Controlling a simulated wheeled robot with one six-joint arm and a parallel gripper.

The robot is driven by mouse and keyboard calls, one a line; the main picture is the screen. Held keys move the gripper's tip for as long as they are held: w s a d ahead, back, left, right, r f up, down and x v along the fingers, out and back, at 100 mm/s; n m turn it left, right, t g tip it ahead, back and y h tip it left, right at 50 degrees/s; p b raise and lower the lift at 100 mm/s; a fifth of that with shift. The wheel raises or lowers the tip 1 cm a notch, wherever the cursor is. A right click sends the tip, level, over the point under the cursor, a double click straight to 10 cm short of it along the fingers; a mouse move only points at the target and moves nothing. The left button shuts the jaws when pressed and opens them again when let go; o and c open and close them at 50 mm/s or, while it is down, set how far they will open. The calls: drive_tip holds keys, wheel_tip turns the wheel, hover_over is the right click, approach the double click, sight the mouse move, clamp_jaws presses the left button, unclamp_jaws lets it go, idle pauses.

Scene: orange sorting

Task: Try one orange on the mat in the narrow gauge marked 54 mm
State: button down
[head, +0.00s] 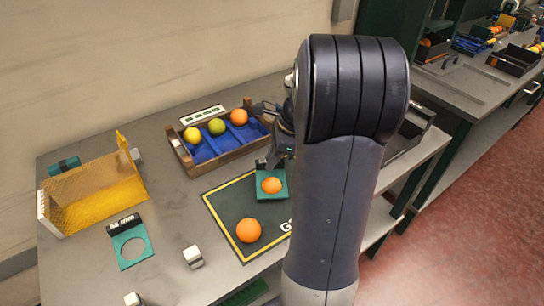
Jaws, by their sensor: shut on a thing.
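My gripper (271,158) is partly hidden behind my arm, over the dark mat (222,208) with its yellow border. Whether the orange passes fully through cannot be told. A second, larger-looking orange (248,230) lies on the mat's front part, clear of the gauge. Another teal gauge (134,251) with a wider hole and a black "mm" label lies on the table at left.
A wooden tray (181,152) with blue compartments stands behind the mat, holding a yellow, a green and an orange fruit. A yellow ribbed bin (98,196) stands at left. Small white blocks (193,257) lie at the front. My arm hides the mat's right side.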

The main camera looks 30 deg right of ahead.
drive_tip(key=shift+f+b, duration=0.5)
drive_tip(key=shift+f, duration=0.5)
drive_tip(key=shift+r, duration=0.2)
idle(1.0)
drive_tip(key=shift+r+p, duration=3.75)
drive_tip(key=shift+p, duration=0.1)
